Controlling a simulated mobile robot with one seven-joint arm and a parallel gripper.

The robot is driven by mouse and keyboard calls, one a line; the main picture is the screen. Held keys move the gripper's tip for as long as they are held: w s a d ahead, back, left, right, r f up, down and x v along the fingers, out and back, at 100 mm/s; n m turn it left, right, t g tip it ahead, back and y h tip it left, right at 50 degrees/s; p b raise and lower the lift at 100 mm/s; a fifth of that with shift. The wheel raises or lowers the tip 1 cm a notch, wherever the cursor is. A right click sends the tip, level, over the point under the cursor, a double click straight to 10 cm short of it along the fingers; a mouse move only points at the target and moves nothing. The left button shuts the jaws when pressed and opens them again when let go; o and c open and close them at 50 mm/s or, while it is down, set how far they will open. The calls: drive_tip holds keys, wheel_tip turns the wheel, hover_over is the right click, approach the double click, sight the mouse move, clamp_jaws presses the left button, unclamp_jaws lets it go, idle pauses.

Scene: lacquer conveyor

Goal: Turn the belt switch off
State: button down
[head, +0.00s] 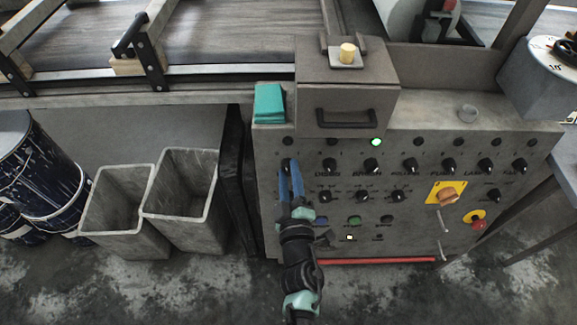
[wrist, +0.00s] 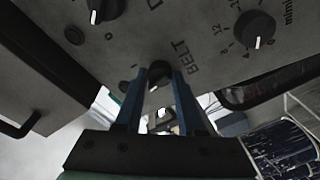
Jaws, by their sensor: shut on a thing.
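The belt switch (wrist: 158,78) is a dark round knob beside the printed word BELT in the wrist view. It sits between the two blue fingers of my gripper (wrist: 160,93), which are shut on it. A small pale mark shows on the knob, but I cannot tell its setting clearly. In the head view my gripper (head: 291,172) reaches up to the upper left of the grey control panel (head: 268,215) and mostly covers the belt switch. The lamp (head: 288,141) above it looks dark.
More black knobs (head: 372,166) run to the right along the panel, with one green lamp (head: 376,142) lit. A yellow-plated switch (head: 447,194) and a red button (head: 478,224) are at right. Grey bins (head: 183,200) and dark drums (head: 45,175) stand at left.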

drive_tip(key=shift+r+n+y+p, duration=0.1)
drive_tip(key=shift+n+y+p, duration=0.2)
drive_tip(key=shift+n+p, duration=1)
drive_tip(key=shift+n+g+b, duration=0.3)
drive_tip(key=shift+n+b, duration=0.05)
drive_tip(key=shift+n, duration=0.25)
drive_tip(key=c, duration=0.5)
unclamp_jaws()
drive_tip(key=shift+s, duration=0.1)
drive_tip(key=s, duration=0.4)
drive_tip(key=s+d, duration=0.1)
drive_tip(key=s, duration=0.3)
drive_tip(key=s+d+p, duration=0.1)
drive_tip(key=s, duration=0.3)
drive_tip(key=shift+s+r, duration=0.3)
drive_tip(key=shift+r, duration=0.05)
